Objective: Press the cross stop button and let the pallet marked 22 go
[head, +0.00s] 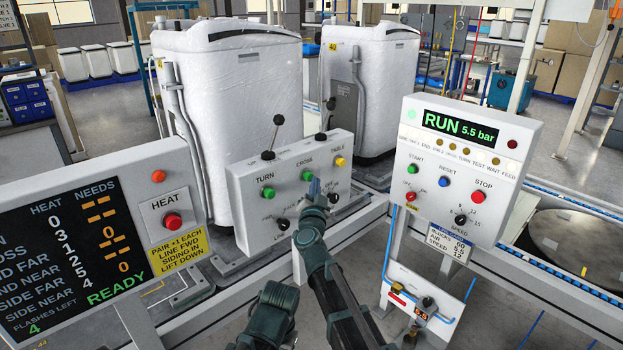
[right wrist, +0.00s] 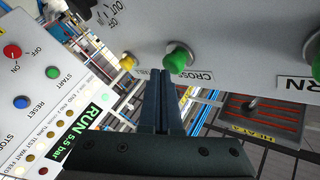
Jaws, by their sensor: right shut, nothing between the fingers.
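The grey control box (head: 262,188) carries a green button under the word CROSS (head: 307,175), between a green TURN button (head: 268,192) and a yellow TABLE button (head: 340,161). My right gripper (head: 314,188) is shut and empty, its tips right at the CROSS button. In the right wrist view the tips (right wrist: 163,76) lie close beside the CROSS button (right wrist: 177,58); I cannot tell whether they touch. Two wrapped white loads (head: 250,90) (head: 375,85) stand behind the box. The right one has a yellow tag that seems to read 40. I can read no 22. My left gripper is not in view.
A control panel (head: 455,165) reading RUN 5.5 bar, with START, RESET and STOP buttons, stands to the right. A lever (head: 273,135) rises from the box top.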

